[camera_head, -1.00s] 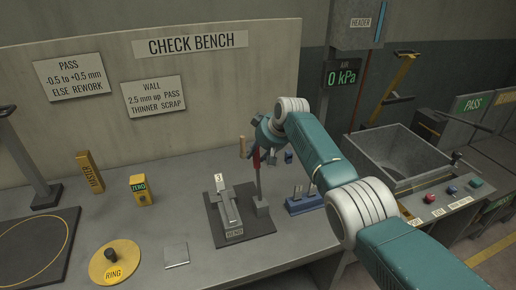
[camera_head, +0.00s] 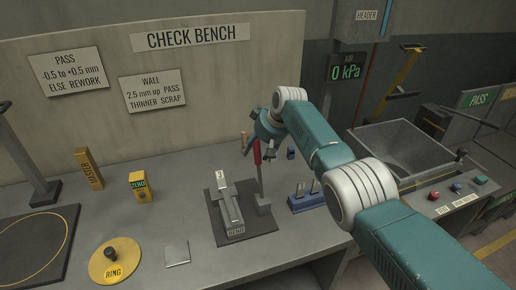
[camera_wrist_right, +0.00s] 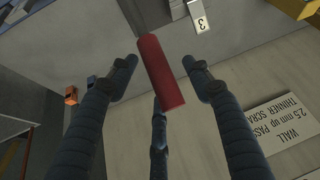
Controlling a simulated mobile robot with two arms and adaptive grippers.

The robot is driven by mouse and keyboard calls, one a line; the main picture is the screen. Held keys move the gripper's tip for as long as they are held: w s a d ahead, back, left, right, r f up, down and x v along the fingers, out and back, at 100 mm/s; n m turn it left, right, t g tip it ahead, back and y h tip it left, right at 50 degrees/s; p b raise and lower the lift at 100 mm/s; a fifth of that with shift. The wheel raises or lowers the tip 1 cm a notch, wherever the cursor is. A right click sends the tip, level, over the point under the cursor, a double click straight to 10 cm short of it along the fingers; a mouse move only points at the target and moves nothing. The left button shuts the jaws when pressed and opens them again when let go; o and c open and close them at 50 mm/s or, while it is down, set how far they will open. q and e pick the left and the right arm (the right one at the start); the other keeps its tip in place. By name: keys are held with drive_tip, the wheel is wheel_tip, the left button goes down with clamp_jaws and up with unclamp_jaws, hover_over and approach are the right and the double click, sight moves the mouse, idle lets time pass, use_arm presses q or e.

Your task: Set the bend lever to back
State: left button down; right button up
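The bend lever has a red grip (camera_head: 257,151) on a thin upright rod and rises from a grey block beside the BEND fixture (camera_head: 230,212) on the bench. It stands nearly upright. My right gripper (camera_head: 268,148) is at the height of the red grip, partly overlapping it in the head view. In the right wrist view the red grip (camera_wrist_right: 160,72) lies between the spread dark fingers (camera_wrist_right: 163,80), with gaps on both sides. The gripper is open and holds nothing. A white tag marked 3 (camera_wrist_right: 201,24) shows beyond it. My left gripper is not in view.
A blue stand (camera_head: 306,200) is right of the fixture. A yellow ZERO block (camera_head: 140,187), a MASTER block (camera_head: 89,169), a RING disc (camera_head: 115,262) and a square plate (camera_head: 177,253) lie left. A grey hopper (camera_head: 400,145) is at the right.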

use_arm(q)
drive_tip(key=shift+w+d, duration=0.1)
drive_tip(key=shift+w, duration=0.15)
use_arm(e)
drive_tip(key=v, duration=1.2)
drive_tip(key=shift+s+f, duration=0.1)
